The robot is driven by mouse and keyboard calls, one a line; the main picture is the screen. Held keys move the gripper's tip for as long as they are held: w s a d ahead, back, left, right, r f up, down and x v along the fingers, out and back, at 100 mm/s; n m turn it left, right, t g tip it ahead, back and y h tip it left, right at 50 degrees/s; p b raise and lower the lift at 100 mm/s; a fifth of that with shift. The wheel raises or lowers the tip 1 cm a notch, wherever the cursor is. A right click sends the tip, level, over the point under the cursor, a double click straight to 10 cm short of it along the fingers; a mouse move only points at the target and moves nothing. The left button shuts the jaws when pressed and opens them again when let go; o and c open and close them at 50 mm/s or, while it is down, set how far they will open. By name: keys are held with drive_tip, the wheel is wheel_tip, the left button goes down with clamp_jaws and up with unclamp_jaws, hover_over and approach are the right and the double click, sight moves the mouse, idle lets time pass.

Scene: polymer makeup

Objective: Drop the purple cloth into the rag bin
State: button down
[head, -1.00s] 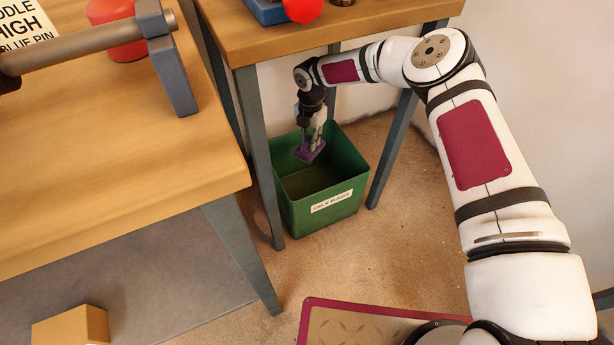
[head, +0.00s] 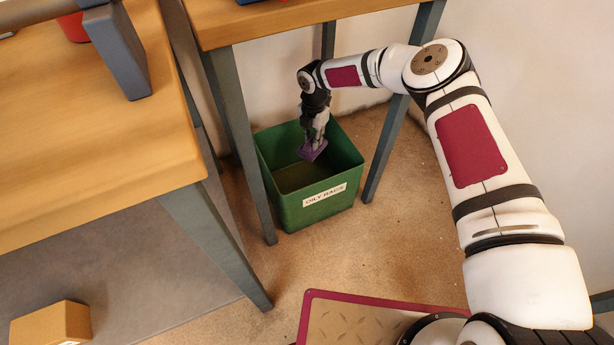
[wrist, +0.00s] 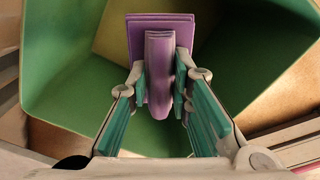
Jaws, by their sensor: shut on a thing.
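The purple cloth (head: 313,150) is folded and pinched in my gripper (head: 317,138). In the wrist view the cloth (wrist: 160,70) stands up between the two fingers of my gripper (wrist: 160,88), which are shut on it. The rag bin (head: 325,213) is a green open-topped box with a white label reading "OILY RAGS". My gripper points down and holds the cloth over the bin's opening. In the wrist view the green bin walls (wrist: 62,85) surround the cloth. I cannot tell exactly how far the cloth is above the bin floor.
The bin stands on the brown floor (head: 350,255) beneath a small wooden table (head: 280,25), between its grey legs. A larger wooden bench (head: 90,150) is at left. A cardboard box (head: 50,325) lies below it. A maroon-edged mat (head: 375,320) is in front.

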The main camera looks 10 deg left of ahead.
drive_tip(key=c, duration=1.4)
unclamp_jaws()
drive_tip(key=shift+o, duration=0.2)
drive_tip(key=shift+r, duration=3.75)
